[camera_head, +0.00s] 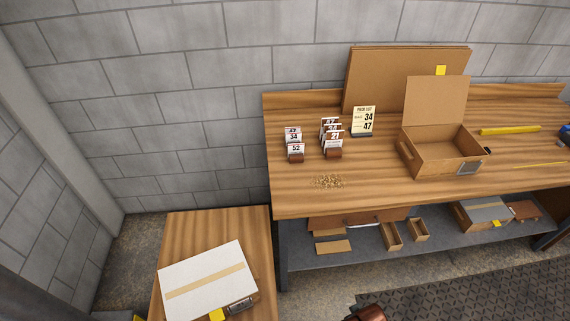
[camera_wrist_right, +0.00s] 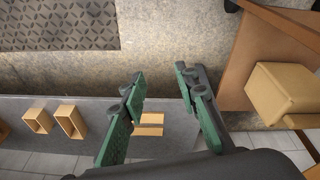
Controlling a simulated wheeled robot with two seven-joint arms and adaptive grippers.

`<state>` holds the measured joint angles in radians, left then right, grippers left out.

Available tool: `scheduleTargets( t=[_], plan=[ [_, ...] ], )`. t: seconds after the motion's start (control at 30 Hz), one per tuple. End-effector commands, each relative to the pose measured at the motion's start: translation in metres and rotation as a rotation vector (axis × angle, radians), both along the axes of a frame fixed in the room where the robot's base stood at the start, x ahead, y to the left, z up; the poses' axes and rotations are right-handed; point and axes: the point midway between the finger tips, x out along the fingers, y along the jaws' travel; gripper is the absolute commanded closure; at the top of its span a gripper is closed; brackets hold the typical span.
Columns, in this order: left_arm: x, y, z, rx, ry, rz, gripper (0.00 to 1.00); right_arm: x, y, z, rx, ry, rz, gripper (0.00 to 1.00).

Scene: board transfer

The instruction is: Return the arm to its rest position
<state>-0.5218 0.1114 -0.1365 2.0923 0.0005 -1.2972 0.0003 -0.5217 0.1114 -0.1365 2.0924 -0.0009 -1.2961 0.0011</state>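My right gripper (camera_wrist_right: 160,78) shows in the right wrist view with its two green-padded fingers spread apart and nothing between them. It points down over the floor and the grey lower shelf (camera_wrist_right: 100,150), and touches nothing that I can see. Neither gripper can be made out in the head view.
A closed white box (camera_head: 208,283) with a tan strip lies on the low side table (camera_head: 190,225). A large cardboard panel (camera_head: 375,75) leans at the back. Small open boxes (camera_head: 391,236) sit on the lower shelf. A dark mat (camera_head: 470,295) covers the floor at right.

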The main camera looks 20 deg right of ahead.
Motion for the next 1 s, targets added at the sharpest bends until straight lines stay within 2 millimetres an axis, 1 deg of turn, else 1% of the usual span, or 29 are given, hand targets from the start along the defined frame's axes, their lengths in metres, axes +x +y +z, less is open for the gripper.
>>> scheduleTargets(
  t=[0.03, 0.07, 0.13, 0.17, 0.2, 0.27, 0.3, 0.37, 0.4, 0.47, 0.5, 0.57, 0.6, 0.7, 0.8, 0.9, 1.0],
  plan=[
    [-0.003, -0.001, -0.022, -0.003, 0.014, -0.004, 0.11, -0.003, 0.001, -0.022, 0.003, 0.014, 0.004, 0.71],
    [-0.005, -0.002, -0.036, -0.004, 0.021, -0.006, 0.11, -0.005, 0.002, -0.036, 0.004, 0.021, 0.006, 0.71],
    [-0.011, -0.004, -0.071, -0.007, 0.034, -0.012, 0.11, -0.011, 0.004, -0.072, 0.008, 0.035, 0.012, 0.71],
    [-0.015, -0.005, -0.088, -0.009, 0.041, -0.015, 0.11, -0.015, 0.005, -0.088, 0.010, 0.042, 0.015, 0.71],
    [-0.022, -0.006, -0.110, -0.011, 0.051, -0.019, 0.11, -0.022, 0.006, -0.111, 0.012, 0.052, 0.019, 0.71],
    [-0.033, -0.007, -0.143, -0.013, 0.062, -0.025, 0.11, -0.034, 0.008, -0.143, 0.015, 0.063, 0.026, 0.71],
    [-0.043, -0.008, -0.163, -0.015, 0.074, -0.029, 0.11, -0.044, 0.009, -0.164, 0.017, 0.074, 0.030, 0.71],
    [-0.059, -0.010, -0.192, -0.018, 0.084, -0.036, 0.11, -0.059, 0.010, -0.193, 0.019, 0.086, 0.037, 0.71],
    [-0.072, -0.011, -0.211, -0.020, 0.095, -0.041, 0.11, -0.072, 0.011, -0.211, 0.020, 0.096, 0.041, 0.71],
    [-0.091, -0.012, -0.237, -0.022, 0.108, -0.048, 0.11, -0.092, 0.012, -0.237, 0.022, 0.110, 0.049, 0.71],
    [-0.106, -0.013, -0.252, -0.023, 0.116, -0.053, 0.11, -0.106, 0.013, -0.253, 0.024, 0.119, 0.054, 0.71],
    [-0.129, -0.013, -0.274, -0.025, 0.131, -0.059, 0.11, -0.130, 0.013, -0.274, 0.026, 0.132, 0.060, 0.71],
    [-0.144, -0.013, -0.286, -0.026, 0.138, -0.064, 0.11, -0.145, 0.013, -0.287, 0.026, 0.141, 0.065, 0.71],
    [-0.182, -0.013, -0.310, -0.028, 0.156, -0.075, 0.11, -0.182, 0.013, -0.310, 0.029, 0.158, 0.075, 0.71],
    [-0.212, -0.011, -0.324, -0.028, 0.171, -0.082, 0.11, -0.213, 0.012, -0.324, 0.029, 0.172, 0.083, 0.71],
    [-0.231, -0.010, -0.331, -0.029, 0.177, -0.088, 0.11, -0.232, 0.010, -0.331, 0.030, 0.179, 0.089, 0.71],
    [-0.241, -0.010, -0.334, -0.029, 0.181, -0.091, 0.11, -0.242, 0.010, -0.334, 0.030, 0.184, 0.091, 0.71]
  ],
)
